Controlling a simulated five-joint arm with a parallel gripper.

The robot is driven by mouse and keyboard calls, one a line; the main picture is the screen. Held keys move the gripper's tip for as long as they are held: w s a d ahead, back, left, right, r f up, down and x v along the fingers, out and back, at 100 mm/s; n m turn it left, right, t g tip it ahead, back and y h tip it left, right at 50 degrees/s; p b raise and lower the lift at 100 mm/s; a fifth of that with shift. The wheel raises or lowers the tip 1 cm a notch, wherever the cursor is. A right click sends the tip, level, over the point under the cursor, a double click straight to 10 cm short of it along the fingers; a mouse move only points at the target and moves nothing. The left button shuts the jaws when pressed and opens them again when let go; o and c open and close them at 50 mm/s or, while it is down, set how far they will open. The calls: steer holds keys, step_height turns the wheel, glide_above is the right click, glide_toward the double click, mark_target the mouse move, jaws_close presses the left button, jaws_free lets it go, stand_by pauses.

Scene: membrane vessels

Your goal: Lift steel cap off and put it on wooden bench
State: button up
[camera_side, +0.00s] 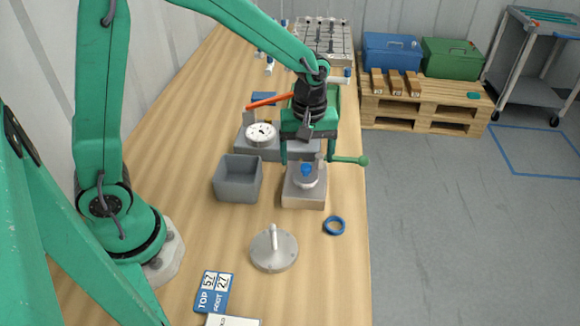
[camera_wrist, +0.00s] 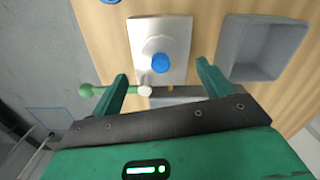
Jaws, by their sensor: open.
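A small round silvery piece (camera_side: 307,183) with a blue knob (camera_side: 306,169) sits on a grey block (camera_side: 303,197) on the wooden bench (camera_side: 180,205). The blue knob also shows in the wrist view (camera_wrist: 160,63). A larger round steel disc (camera_side: 274,252) with an upright handle lies flat on the bench, nearer the side camera; I cannot tell which of the two is the steel cap. My gripper (camera_side: 307,162) points down over the block, open and empty. Its fingers stand apart on either side of the knob in the wrist view (camera_wrist: 162,70).
A grey open bin (camera_side: 238,180) stands left of the block. A gauge (camera_side: 261,134), an orange-handled lever (camera_side: 270,100) and a green-knobbed lever (camera_side: 350,160) are close by. A blue ring (camera_side: 334,226) lies near the bench's right edge.

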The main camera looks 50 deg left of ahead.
mark_target(306, 165)
steer(key=shift+s+f, duration=0.15)
steer(key=shift+f, duration=2.3)
steer(key=c, duration=1.2)
steer(key=shift+r, duration=0.2)
steer(key=shift+r, duration=0.55)
steer(key=r, duration=0.3)
steer(key=shift+s+d+r, duration=0.1)
steer(key=shift+s+d, duration=0.05)
steer(key=shift+d, duration=0.2)
steer(key=s+d+r, duration=0.4)
steer(key=s+d, duration=0.1)
steer(key=s+d+r, duration=0.2)
steer(key=d, duration=0.1)
steer(key=shift+s+d+r, duration=0.1)
steer(key=shift+s+r, duration=0.1)
